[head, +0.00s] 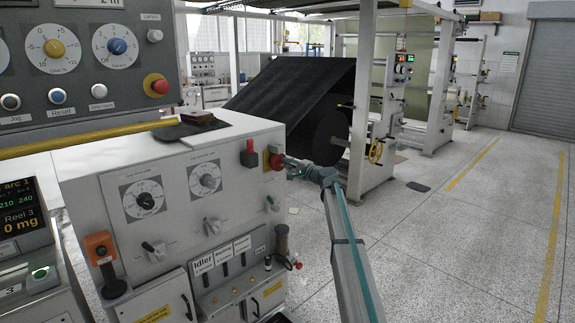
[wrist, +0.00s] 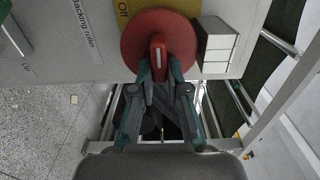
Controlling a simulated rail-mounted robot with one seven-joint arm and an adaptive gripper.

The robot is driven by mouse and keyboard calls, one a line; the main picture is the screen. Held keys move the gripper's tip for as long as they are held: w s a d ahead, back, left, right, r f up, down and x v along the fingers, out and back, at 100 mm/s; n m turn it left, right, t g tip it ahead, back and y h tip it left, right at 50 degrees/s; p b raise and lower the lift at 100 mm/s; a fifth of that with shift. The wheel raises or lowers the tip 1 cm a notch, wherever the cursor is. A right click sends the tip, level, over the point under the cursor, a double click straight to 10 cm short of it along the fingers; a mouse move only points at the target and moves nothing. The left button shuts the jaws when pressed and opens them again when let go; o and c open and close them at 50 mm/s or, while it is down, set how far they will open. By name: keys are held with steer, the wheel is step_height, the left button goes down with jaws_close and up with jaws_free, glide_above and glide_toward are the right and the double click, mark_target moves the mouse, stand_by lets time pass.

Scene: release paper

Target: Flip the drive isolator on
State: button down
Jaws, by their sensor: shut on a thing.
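The drive isolator is a red round knob (wrist: 132,42) with a raised red grip bar (wrist: 157,48) across it. It sits on a yellow plate (wrist: 215,32), with the word "Off" beside the disc in the wrist view. In the head view the isolator (head: 276,162) is at the right end of the grey cabinet's front, partly hidden by my gripper (head: 296,168). In the wrist view my gripper (wrist: 159,74) has one finger on each side of the grip bar and is shut on it. The bar stands upright in that view.
The grey cabinet (head: 215,243) also carries dials, a red-topped box (head: 249,155), toggle switches and an orange-and-black handle (head: 100,247). In the wrist view a pale block (wrist: 216,46) sits close right of the disc. Open floor (head: 450,220) lies to the right.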

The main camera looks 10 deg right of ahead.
stand_by(0.3)
steer(key=c, duration=1.2)
jaws_free()
steer(key=shift+o, duration=0.2)
steer(key=shift+s, duration=0.1)
steer(key=v, duration=1.2)
